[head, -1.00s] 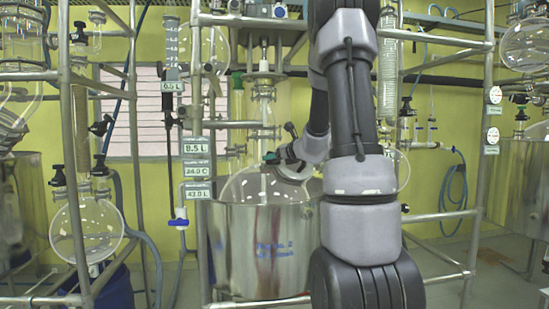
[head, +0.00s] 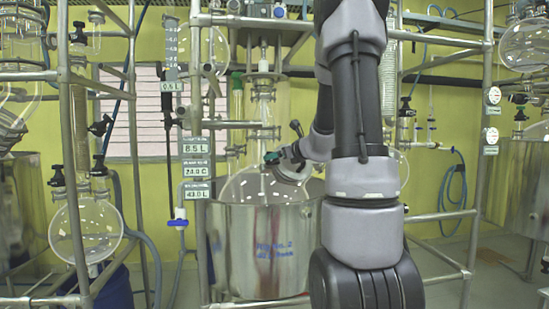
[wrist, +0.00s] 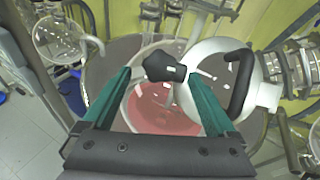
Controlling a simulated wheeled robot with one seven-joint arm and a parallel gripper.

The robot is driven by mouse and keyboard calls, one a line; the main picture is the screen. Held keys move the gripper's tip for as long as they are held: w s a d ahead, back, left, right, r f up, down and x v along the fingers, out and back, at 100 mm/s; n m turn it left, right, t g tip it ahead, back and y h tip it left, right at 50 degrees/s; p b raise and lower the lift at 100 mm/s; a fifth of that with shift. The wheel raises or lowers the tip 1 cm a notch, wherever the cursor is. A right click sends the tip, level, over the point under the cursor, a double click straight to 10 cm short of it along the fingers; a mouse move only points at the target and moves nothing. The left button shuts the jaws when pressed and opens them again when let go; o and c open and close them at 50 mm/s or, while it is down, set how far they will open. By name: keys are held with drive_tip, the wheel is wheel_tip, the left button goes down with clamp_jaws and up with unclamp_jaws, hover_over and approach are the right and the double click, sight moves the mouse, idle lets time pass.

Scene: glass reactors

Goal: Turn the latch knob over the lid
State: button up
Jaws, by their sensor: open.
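In the wrist view, my gripper (wrist: 160,74) is open, its two dark green fingers spread wide. A black lobed knob (wrist: 166,65) with a small white mark shows between the fingertips. Below lies the glass vessel with pinkish contents (wrist: 160,110). In the head view, the knob is too small to tell apart.
The glass vessel stands in a steel pot (head: 262,260), framed by metal tubes. A round flask (head: 86,230) hangs at the left. Label plates (head: 196,167) are on the post beside the pot. Glassware and tubing crowd the right side too.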

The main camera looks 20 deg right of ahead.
drive_tip(key=a+v, duration=0.1)
drive_tip(key=v, duration=0.6)
drive_tip(key=shift+s+d, duration=0.25)
drive_tip(key=shift+d, duration=0.2)
